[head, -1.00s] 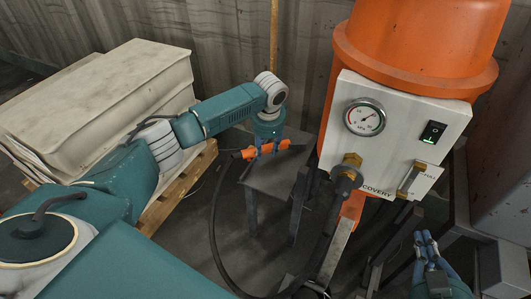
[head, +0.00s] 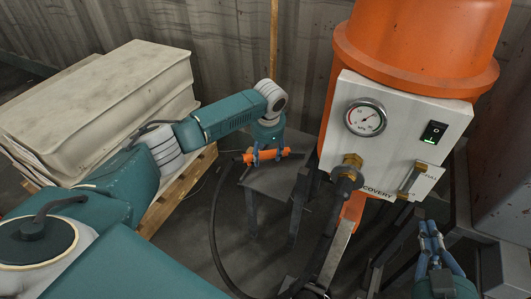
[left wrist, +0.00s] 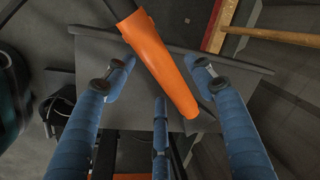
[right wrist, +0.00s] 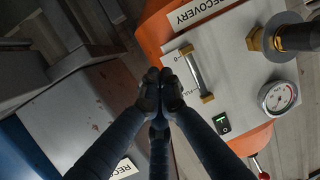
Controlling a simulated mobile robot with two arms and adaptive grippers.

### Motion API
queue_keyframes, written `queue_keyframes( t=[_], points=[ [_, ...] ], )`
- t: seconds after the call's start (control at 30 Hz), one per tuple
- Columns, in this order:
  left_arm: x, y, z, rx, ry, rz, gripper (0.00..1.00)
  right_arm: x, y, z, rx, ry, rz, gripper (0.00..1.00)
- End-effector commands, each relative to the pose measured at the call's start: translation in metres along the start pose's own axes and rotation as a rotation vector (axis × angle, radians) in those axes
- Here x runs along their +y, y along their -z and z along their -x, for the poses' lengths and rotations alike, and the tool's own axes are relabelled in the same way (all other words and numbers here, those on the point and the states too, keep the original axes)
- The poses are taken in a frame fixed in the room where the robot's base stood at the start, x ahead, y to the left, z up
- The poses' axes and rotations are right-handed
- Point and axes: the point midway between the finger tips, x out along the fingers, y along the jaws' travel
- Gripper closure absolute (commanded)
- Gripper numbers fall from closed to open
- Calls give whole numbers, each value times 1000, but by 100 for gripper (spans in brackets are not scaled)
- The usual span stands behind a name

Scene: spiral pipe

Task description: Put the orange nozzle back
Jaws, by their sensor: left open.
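The orange nozzle (head: 265,156) is over the top of a small dark metal stand (head: 282,180), with a black hose (head: 213,225) running down from its left end. I cannot tell whether it touches the stand. My left gripper (head: 267,153) is above the nozzle with its fingers spread. In the left wrist view the nozzle (left wrist: 160,62) lies slanted between the open fingers (left wrist: 158,78), with gaps visible at both sides. My right gripper (head: 427,232) is in front of the orange machine, its fingertips together and empty; it also shows in the right wrist view (right wrist: 160,90).
The orange machine (head: 415,50) has a white panel (head: 395,150) with a gauge (head: 365,117), a green-lit switch (head: 433,132), a handle (head: 411,181) and a brass fitting (head: 349,168). White stacked slabs (head: 110,95) sit on a wooden pallet (head: 178,190) at left. A corrugated wall closes the back.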

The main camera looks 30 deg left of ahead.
Motion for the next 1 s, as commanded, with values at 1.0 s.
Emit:
queue_keyframes(
  t=[1.0],
  points=[
    [-1,0,98,2,1,0,46,19,-152,91,-740,-43,-7,100]
  ],
)
